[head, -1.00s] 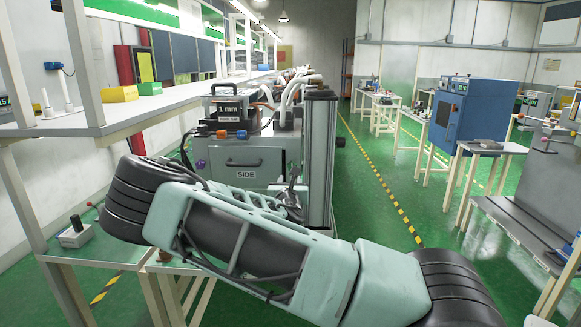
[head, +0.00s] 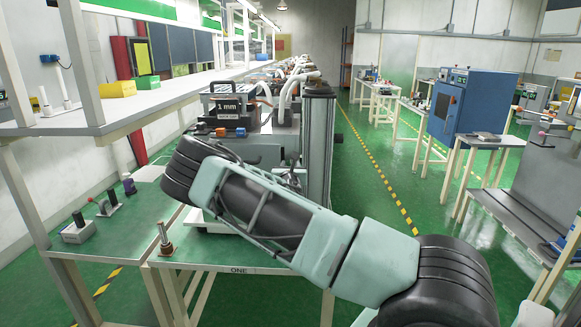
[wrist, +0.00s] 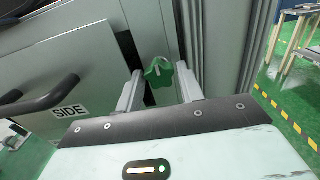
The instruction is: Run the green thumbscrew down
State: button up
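The green thumbscrew (wrist: 157,80) shows in the wrist view, a lobed knob in front of a dark gap beside a grey upright. My gripper (wrist: 160,73) is open, with one pale finger on each side of the thumbscrew. The fingers look apart from the knob, with a gap on both sides; I cannot tell how far in depth they reach. In the head view my own arm hides the gripper and the thumbscrew.
A grey panel marked SIDE (wrist: 68,111) with a dark handle (wrist: 40,102) is left of the fingers in the wrist view. In the head view, a machine marked 1 mm (head: 229,110) stands behind my arm, beside a tall grey column (head: 318,150).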

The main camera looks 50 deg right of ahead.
jog(key=c, duration=0.5)
jog(key=shift+f+m+b, duration=0.1)
jog(key=shift+m+b, duration=0.2)
jog(key=shift+b, duration=0.2)
